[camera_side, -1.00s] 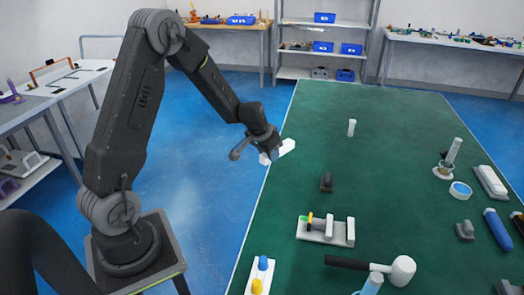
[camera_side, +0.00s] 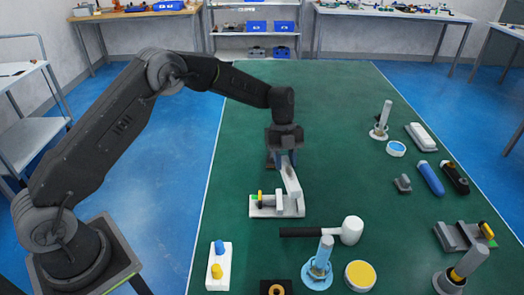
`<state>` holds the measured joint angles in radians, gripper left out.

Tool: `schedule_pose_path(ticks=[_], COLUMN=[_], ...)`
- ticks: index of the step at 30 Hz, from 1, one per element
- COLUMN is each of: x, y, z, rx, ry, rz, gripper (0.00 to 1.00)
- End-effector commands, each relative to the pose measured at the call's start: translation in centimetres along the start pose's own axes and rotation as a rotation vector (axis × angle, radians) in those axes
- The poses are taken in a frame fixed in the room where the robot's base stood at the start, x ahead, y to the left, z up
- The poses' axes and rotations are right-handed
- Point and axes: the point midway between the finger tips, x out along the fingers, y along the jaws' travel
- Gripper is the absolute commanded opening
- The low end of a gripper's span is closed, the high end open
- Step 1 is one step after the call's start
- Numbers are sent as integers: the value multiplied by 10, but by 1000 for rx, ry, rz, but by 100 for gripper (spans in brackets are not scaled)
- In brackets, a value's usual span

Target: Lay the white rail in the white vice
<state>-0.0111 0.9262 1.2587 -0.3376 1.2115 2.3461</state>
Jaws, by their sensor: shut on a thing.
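The white rail (camera_side: 292,182) is held by my gripper (camera_side: 287,156), which is shut on its upper part. The rail is tilted, with its lower end towards the right side of the white vice (camera_side: 267,212). The vice stands on the green table and has upright blocks and a small yellow-and-green part at its left. The rail's lower end overlaps the vice in the picture; I cannot tell whether they touch. My gripper hides the rail's upper end.
A mallet (camera_side: 351,230) lies in front of the vice. A white box with blue and yellow knobs (camera_side: 218,268), a cylinder on a blue base (camera_side: 321,264) and a yellow-topped disc (camera_side: 360,276) stand nearer. Several objects, including a blue bottle (camera_side: 430,178), are at the right.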

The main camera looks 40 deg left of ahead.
Motion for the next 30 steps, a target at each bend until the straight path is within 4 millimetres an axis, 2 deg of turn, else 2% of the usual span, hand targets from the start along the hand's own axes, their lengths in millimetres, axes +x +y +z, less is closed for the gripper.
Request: schedule_pose_path(ticks=[3, 8, 20, 30], x=[3, 4, 6, 31], y=[-9, -12, -12, -12], z=[-12, -17, -15, -5], rx=[122, 173, 170, 169], ry=[-1, -1, 3, 4], rz=[50, 71, 70, 70], gripper=[13, 13, 13, 13])
